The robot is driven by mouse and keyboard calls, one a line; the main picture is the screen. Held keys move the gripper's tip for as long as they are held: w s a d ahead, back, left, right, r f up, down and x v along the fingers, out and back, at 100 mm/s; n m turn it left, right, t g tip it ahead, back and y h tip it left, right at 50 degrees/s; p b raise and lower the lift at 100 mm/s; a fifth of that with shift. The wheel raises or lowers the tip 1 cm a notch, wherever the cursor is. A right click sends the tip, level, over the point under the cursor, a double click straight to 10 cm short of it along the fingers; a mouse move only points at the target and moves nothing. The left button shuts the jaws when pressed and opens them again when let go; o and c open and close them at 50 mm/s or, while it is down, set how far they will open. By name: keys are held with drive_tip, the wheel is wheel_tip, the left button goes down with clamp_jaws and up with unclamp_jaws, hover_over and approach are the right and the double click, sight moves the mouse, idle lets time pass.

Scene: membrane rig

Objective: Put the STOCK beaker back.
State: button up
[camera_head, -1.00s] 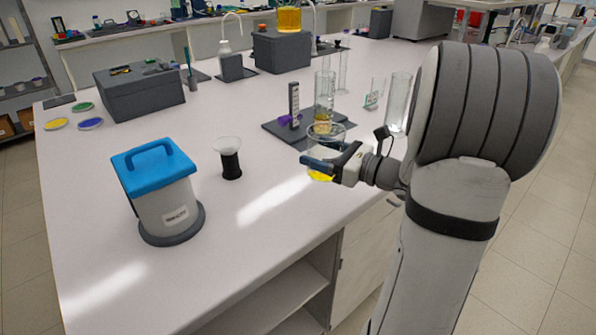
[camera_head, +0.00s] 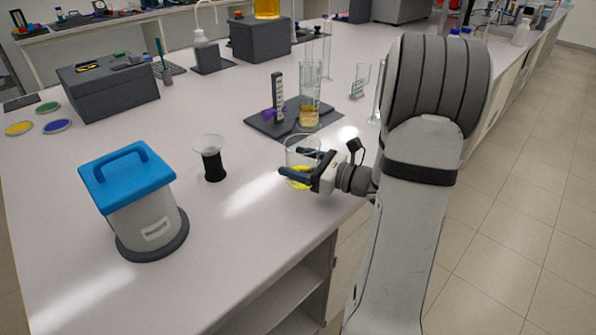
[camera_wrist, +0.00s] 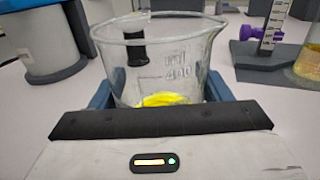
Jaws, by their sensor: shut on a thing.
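My gripper (camera_head: 296,177) is shut on a clear glass beaker (camera_head: 302,150) with a little yellow liquid in its bottom. The beaker is upright near the bench's front edge; its height above the bench is hard to judge. In the wrist view the beaker (camera_wrist: 160,60) stands between the blue fingers, with a 400 graduation mark facing me. I see no readable STOCK label on it. A dark mat (camera_head: 262,124) behind it bears a tall glass cylinder (camera_head: 310,95) with amber liquid and an upright scale (camera_head: 278,97) with a purple part.
A white canister with a blue lid (camera_head: 127,175) stands at front left. A funnel on a black stand (camera_head: 213,163) is between it and the beaker. Grey boxes (camera_head: 108,85) and an amber vessel (camera_head: 267,8) are at the back. The front middle bench is clear.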

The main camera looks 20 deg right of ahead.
drive_tip(key=shift+f, duration=1.1)
drive_tip(key=shift+f, duration=0.2)
drive_tip(key=o, duration=1.2)
drive_tip(key=shift+r, duration=0.15)
drive_tip(key=shift+s+d, duration=0.15)
drive_tip(key=shift+d, duration=0.05)
drive_tip(key=v, duration=1.1)
drive_tip(key=shift+s+d+b, duration=0.15)
drive_tip(key=shift+s+b, duration=0.15)
